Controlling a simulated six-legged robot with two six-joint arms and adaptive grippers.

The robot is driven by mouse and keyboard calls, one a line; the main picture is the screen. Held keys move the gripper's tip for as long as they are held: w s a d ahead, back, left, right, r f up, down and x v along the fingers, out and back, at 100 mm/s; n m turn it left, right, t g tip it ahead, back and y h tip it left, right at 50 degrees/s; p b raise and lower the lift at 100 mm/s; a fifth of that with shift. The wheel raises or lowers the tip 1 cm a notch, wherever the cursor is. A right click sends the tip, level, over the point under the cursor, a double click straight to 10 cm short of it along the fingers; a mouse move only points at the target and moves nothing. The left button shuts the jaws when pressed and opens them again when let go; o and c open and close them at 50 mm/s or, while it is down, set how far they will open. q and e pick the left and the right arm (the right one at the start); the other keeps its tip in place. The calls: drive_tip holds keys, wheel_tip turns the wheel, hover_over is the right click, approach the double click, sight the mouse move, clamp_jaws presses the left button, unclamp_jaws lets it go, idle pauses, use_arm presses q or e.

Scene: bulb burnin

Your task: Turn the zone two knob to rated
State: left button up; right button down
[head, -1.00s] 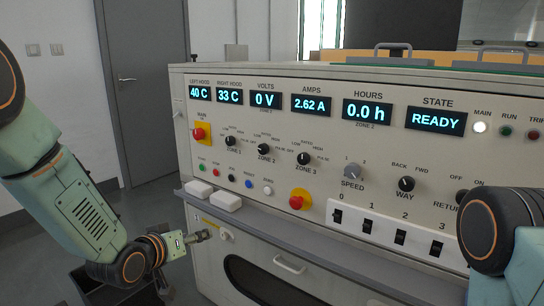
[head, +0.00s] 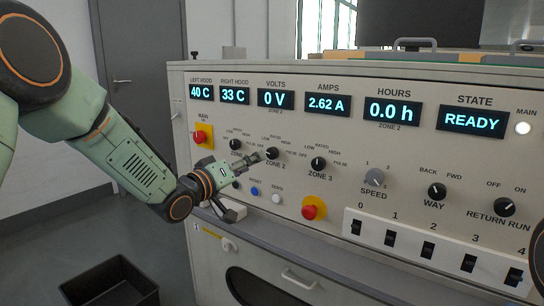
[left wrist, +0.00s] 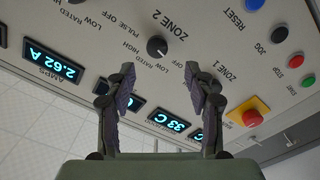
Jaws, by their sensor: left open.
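The zone two knob (head: 272,153) is a small black dial with a white pointer mark on the cream panel. In the head view it sits just right of my left gripper's tips. The left wrist view shows the same knob (left wrist: 157,46) beyond the gap between my fingers, with its printed scale around it. Its mark seems to lean toward the off and low end; the exact setting is hard to tell. My left gripper (head: 254,158) is open and empty, and also shows in the left wrist view (left wrist: 160,76). I see no contact with the knob. My right gripper is out of view.
The zone one knob (head: 235,144) and zone three knob (head: 318,163) flank it. A red emergency button (head: 313,208) sits below right, another red button (head: 200,137) at left. A row of switches (head: 389,238) lies lower right. A black bin (head: 110,284) stands on the floor.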

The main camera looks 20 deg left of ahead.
sight(271, 154)
use_arm(q)
drive_tip(key=x, duration=0.2)
drive_tip(key=b+x, duration=0.1)
drive_tip(key=x, duration=0.1)
drive_tip(key=b+x, duration=0.1)
drive_tip(key=x, duration=0.1)
drive_tip(key=shift+d, duration=0.25)
drive_tip(key=shift+w+d+r, duration=0.1)
drive_tip(key=shift+w+r, duration=0.05)
drive_tip(key=shift+w, duration=0.6)
drive_tip(key=shift+d, duration=0.1)
drive_tip(key=shift+s, duration=0.15)
drive_tip(key=shift+c, duration=0.4)
clamp_jaws()
